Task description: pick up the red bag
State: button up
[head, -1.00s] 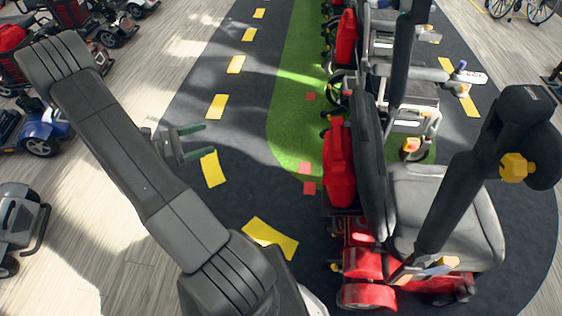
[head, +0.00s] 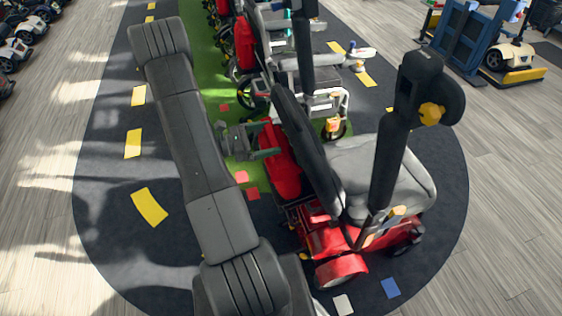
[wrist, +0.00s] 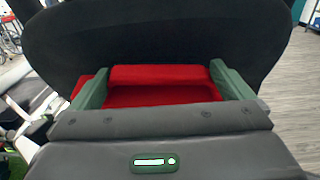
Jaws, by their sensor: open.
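The nearest red bag (head: 284,172) hangs on the back of the dark seat (head: 310,150) of a red mobility scooter (head: 335,270). My gripper (head: 277,140) is open and empty, close to the upper part of this bag. In the wrist view, the red bag (wrist: 160,95) fills the space between the two green fingers of my gripper (wrist: 161,84), with the seat's dark back behind. A little red also shows left of the left finger. I cannot tell whether the fingers reach around the bag or stop just in front of it.
More scooters stand in a row behind, one with another red bag (head: 243,42). A dark upright part with a yellow knob (head: 431,113) rises right of the bag. A blue rack (head: 470,38) stands at the far right. Open floor (head: 500,220) lies to the right.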

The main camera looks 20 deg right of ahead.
jog(key=shift+d, duration=1.35)
jog(key=c, duration=1.3)
jog(key=shift+r, duration=0.25)
